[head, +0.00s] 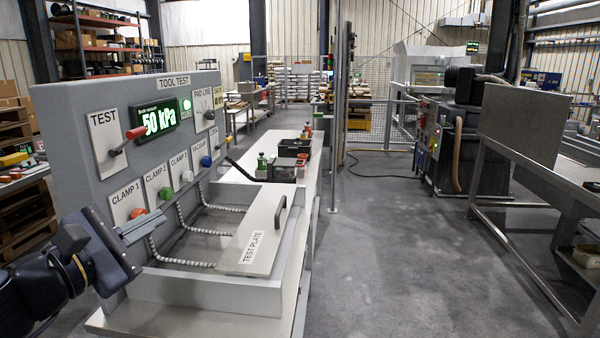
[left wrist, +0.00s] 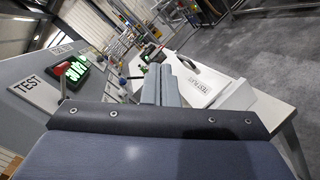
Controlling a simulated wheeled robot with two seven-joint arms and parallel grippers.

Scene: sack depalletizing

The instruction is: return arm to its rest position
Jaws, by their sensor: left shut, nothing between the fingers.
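My left gripper (head: 143,228) comes in from the lower left in the head view. Its grey fingers are shut together with nothing between them, in front of the test panel's lower left part, near the orange CLAMP 1 knob (head: 138,213). In the left wrist view the closed fingers (left wrist: 162,85) point ahead toward the bench. The grey test panel (head: 72,120) reads 50 kPa on its green display (head: 160,119). My right gripper is not in view.
The bench (head: 310,190) runs away from me, with small devices (head: 290,160) on it. The tray's front wall (head: 205,293) is close to my gripper. A red-tipped lever (head: 134,133) sticks out above. Open floor (head: 385,230) lies right of the bench; a metal table (head: 530,165) stands farther right.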

